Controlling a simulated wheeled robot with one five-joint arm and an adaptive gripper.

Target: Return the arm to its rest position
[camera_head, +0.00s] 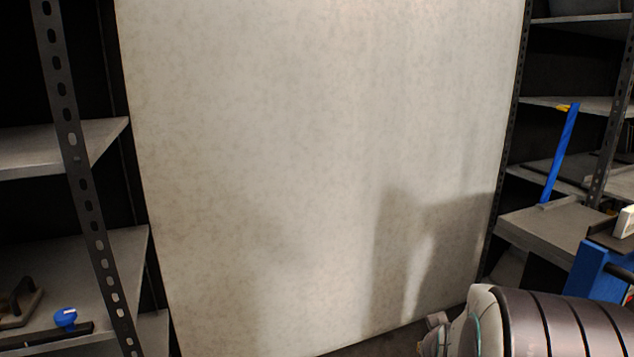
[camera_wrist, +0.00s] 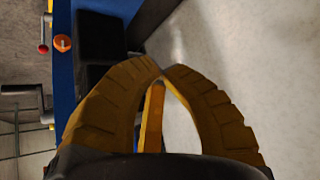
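My gripper (camera_wrist: 163,71) shows in the wrist view as two ribbed yellow-brown fingers. They curve inward and their tips meet, with no thing visible between the tips. A narrow yellow strip (camera_wrist: 152,115) shows through the gap between the fingers; I cannot tell whether it is behind them or part of the gripper. In the head view, a rounded part of my arm (camera_head: 560,325) shows at the lower right. The gripper itself cannot be made out there.
A pale wall panel (camera_head: 300,150) fills the middle of the head view. Metal shelving stands at left (camera_head: 60,155) and right (camera_head: 555,235). A blue-framed object (camera_head: 597,272) is near my arm. The wrist view shows a blue beam (camera_wrist: 64,75) and black blocks (camera_wrist: 99,38) at left.

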